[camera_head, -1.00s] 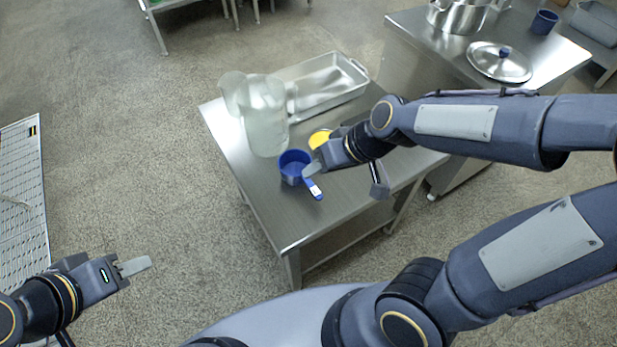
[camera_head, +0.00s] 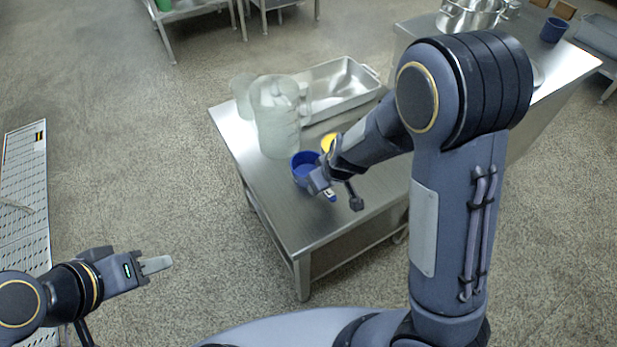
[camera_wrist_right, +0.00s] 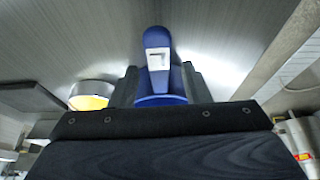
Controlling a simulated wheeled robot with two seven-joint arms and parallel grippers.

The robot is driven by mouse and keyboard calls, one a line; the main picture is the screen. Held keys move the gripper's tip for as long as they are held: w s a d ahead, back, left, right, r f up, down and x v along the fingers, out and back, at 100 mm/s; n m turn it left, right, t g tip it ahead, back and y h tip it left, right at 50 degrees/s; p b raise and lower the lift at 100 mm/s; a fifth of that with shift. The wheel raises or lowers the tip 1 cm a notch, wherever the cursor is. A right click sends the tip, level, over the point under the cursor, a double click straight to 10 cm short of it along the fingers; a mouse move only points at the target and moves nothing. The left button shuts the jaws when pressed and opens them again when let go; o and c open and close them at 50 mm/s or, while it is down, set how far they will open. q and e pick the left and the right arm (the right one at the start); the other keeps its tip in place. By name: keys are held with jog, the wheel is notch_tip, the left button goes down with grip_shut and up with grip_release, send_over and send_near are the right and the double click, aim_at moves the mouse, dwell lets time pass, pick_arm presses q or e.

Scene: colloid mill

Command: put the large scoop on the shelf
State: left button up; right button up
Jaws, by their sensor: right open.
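A blue scoop (camera_head: 304,165) sits on the steel table (camera_head: 262,205), its cup upright and its handle toward the table's front. In the right wrist view its blue handle (camera_wrist_right: 158,50) with a white label lies between my fingers. My right gripper (camera_head: 322,186) is open at that handle, with a finger on either side; in the right wrist view the gripper (camera_wrist_right: 160,82) shows no clear grip. A smaller-looking yellow scoop (camera_head: 328,142) is just behind, partly hidden by my right arm. My left gripper (camera_head: 156,265) is empty over the floor at left; its finger gap is unclear. I cannot identify the shelf for certain.
Clear jugs (camera_head: 278,120) and a steel tray (camera_head: 340,88) stand at the back of the table. A second steel table (camera_head: 575,62) at right holds a pot (camera_head: 468,15) and a blue container (camera_head: 554,29). A white perforated panel (camera_head: 25,180) is at far left.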

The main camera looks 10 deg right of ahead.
jog(key=shift+w+a+f, duration=0.1)
jog(key=shift+w+f, duration=0.05)
jog(key=shift+f, duration=0.4)
grip_shut()
jog(key=shift+r, duration=0.1)
